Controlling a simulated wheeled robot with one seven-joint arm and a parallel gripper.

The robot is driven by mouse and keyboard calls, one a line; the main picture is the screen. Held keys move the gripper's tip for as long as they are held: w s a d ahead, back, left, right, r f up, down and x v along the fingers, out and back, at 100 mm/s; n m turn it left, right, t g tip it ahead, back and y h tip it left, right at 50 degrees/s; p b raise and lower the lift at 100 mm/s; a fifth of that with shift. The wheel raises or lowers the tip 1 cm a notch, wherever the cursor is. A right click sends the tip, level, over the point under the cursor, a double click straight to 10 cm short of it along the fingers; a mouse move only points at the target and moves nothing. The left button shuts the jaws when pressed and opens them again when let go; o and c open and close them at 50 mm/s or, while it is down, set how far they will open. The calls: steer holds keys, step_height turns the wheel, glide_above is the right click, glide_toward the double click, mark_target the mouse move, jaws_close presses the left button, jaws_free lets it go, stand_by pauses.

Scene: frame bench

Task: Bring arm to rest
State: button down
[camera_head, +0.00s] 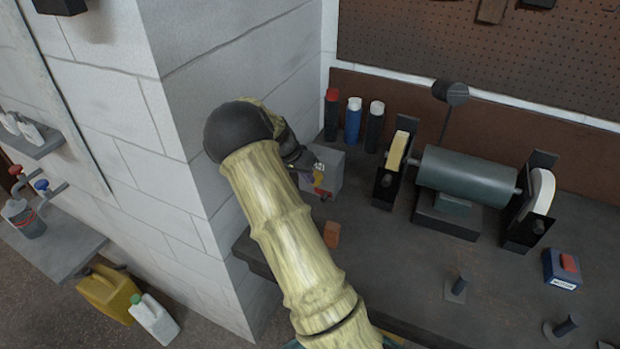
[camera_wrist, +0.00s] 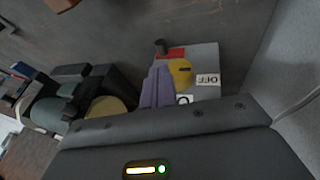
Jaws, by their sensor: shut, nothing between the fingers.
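My gripper (camera_head: 316,178) is at the end of my arm, beside a small grey switch box (camera_head: 330,165) on the bench. In the wrist view its purple fingers (camera_wrist: 157,84) are together, with nothing between them. The wrist view also shows the grey box (camera_wrist: 205,55), with a yellow knob (camera_wrist: 180,71), a red patch and a label reading OFF (camera_wrist: 208,79). The fingers overlap the box's edge close to the knob; I cannot tell whether they touch it. Part of the box is hidden behind the fingers and wrist.
A bench grinder (camera_head: 465,175) stands right of the box. Several spray cans (camera_head: 353,122) are behind it. A white block wall (camera_head: 215,75) is close on the left. An orange block (camera_head: 332,234) and a blue box (camera_head: 561,268) lie on the dark bench (camera_head: 400,270).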

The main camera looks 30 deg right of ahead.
steer(key=shift+a+r, duration=0.3)
steer(key=shift+r, duration=0.25)
steer(key=s+a+r+n+t+y, duration=0.1)
steer(key=s+a+r+n, duration=0.1)
steer(key=s+a, duration=0.4)
steer(key=s+a+r+n+t+y, duration=0.1)
steer(key=s+a+n, duration=0.4)
steer(key=s, duration=0.5)
steer(key=s+a+r+n+t+y, duration=0.1)
steer(key=s+a+r+n+y, duration=0.2)
steer(key=s+a, duration=0.4)
steer(key=shift+s+r+n, duration=0.6)
steer(key=shift+s+r, duration=0.25)
steer(key=shift+r, duration=0.05)
steer(key=shift+w+d, duration=0.1)
steer(key=shift+d, duration=0.05)
